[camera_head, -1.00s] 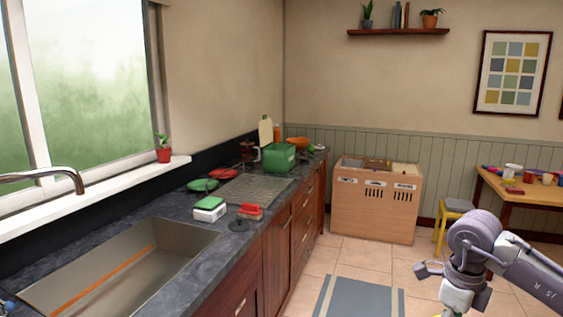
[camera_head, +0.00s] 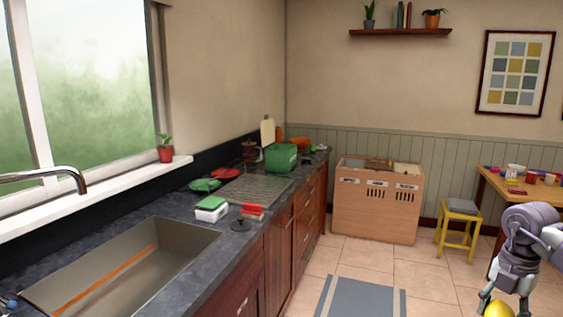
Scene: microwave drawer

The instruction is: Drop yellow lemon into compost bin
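A yellow lemon (camera_head: 496,309) shows at the bottom right edge, partly cut off by the frame. My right gripper (camera_head: 508,298) points down and is shut on the lemon, holding it in the air over the tiled floor. The fingers are only partly visible. A wooden bin cabinet (camera_head: 375,215) stands on the floor against the back wall, with several open-topped compartments and small white labels too blurred to read. A green container (camera_head: 280,157) stands on the far end of the counter. I cannot tell for certain which is the compost bin. My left gripper is not in view.
A yellow stool (camera_head: 457,228) stands between the cabinet and a wooden table (camera_head: 533,194) with cups. The dark counter (camera_head: 180,208) with a sink (camera_head: 120,270) runs along the left. A grey mat (camera_head: 360,298) lies on the floor. The tiles before the cabinet are clear.

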